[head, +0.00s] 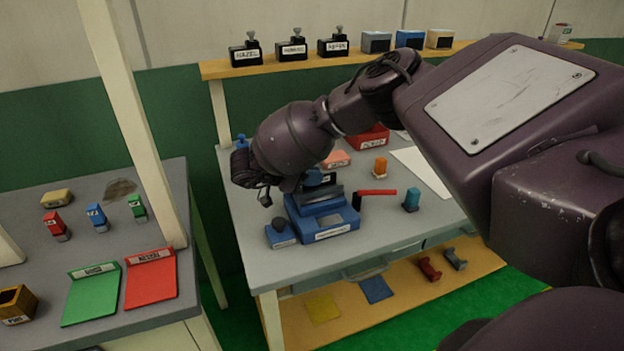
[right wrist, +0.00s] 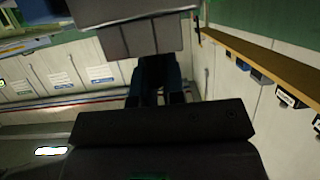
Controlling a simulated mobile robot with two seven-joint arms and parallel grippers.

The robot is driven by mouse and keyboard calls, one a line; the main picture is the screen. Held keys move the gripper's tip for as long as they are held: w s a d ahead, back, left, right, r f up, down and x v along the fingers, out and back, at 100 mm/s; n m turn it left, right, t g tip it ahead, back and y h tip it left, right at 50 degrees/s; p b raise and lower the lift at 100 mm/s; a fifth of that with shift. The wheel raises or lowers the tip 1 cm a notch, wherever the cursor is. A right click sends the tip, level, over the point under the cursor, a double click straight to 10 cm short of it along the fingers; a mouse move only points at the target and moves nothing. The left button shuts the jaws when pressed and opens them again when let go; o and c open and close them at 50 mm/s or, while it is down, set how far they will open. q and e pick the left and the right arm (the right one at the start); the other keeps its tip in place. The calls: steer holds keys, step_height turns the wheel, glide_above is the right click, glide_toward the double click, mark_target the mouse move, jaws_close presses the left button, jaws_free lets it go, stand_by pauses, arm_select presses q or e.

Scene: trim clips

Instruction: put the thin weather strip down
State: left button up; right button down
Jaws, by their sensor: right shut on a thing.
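My right arm reaches in from the right in the head view, and its dark gripper (head: 260,190) hangs over the left part of the grey workbench (head: 250,245), just behind and left of a blue labelled fixture (head: 330,226). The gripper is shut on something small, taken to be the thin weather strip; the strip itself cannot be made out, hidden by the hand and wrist. In the right wrist view a dark bar and a grey block (right wrist: 140,38) fill the middle, and no separate strip is clear. My left gripper is not in view.
A shelf (head: 215,70) with labelled boxes runs behind. A left table (head: 200,290) holds green and red trays. The bench's front strip is clear.

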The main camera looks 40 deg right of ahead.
steer(key=shift+f, duration=0.45)
steer(key=shift+s+f, duration=0.1)
steer(key=shift+f, duration=0.25)
